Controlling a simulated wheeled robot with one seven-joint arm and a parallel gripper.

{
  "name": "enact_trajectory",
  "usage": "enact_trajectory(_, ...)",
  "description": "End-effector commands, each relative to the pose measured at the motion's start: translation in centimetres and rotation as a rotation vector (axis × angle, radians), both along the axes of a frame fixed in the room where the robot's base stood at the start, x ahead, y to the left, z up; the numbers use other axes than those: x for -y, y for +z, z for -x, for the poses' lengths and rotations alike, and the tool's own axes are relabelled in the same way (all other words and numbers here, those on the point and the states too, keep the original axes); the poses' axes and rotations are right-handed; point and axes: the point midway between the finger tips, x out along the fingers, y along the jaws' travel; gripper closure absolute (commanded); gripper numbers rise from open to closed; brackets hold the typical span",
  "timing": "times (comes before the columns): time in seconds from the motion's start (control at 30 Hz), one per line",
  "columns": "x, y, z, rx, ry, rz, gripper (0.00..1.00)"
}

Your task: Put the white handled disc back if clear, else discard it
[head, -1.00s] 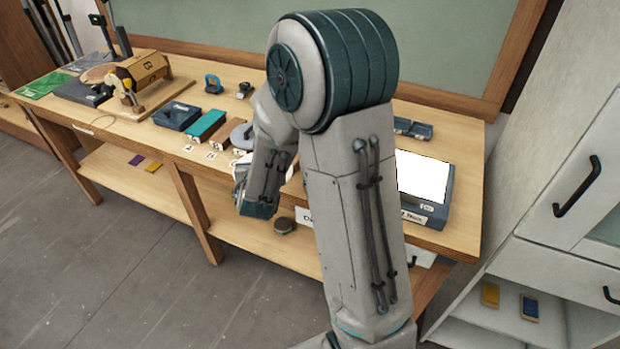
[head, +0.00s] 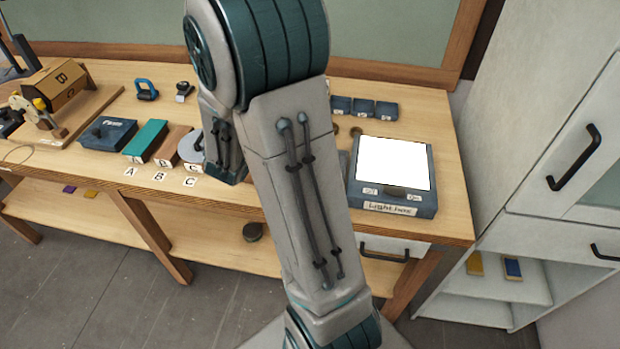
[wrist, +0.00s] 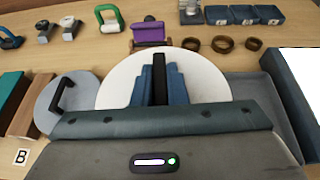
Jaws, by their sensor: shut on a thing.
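The white disc (wrist: 210,82) is in the wrist view, with an upright black handle (wrist: 159,62). My gripper (wrist: 160,84) is shut on that handle, its blue fingers on either side. The front of the disc is hidden by my gripper's body. I cannot tell how far it is above the table. In the head view my arm hides the disc. The light box (head: 423,203) stands at the right of the bench, its white panel lit, with a small dark thing at its front edge.
A grey handled disc (wrist: 82,96) lies left of the white one, by blocks labelled A, B and C (head: 190,182). A grey tray (wrist: 250,88) is at right. Brown rings (wrist: 222,44) and small blue bins (head: 362,108) lie behind. A cabinet (head: 530,110) stands right.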

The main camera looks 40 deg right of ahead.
Motion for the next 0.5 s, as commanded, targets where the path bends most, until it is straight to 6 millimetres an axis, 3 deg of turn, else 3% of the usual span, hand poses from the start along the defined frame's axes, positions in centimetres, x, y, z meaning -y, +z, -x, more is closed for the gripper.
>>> enact_trajectory(0.03, 3.0, -0.6, 1.7, 0.004, -0.105, 0.001, 1.0)
enact_trajectory(0.1, 6.6, -0.7, 4.4, 0.004, -0.248, 0.0, 1.0)
enact_trajectory(0.2, 10.9, -1.0, 8.5, 0.003, -0.443, 0.0, 1.0)
enact_trajectory(0.33, 14.5, -1.3, 13.4, 0.003, -0.647, -0.001, 1.0)
enact_trajectory(0.5, 16.4, -1.6, 17.2, 0.0, -0.801, -0.001, 1.0)
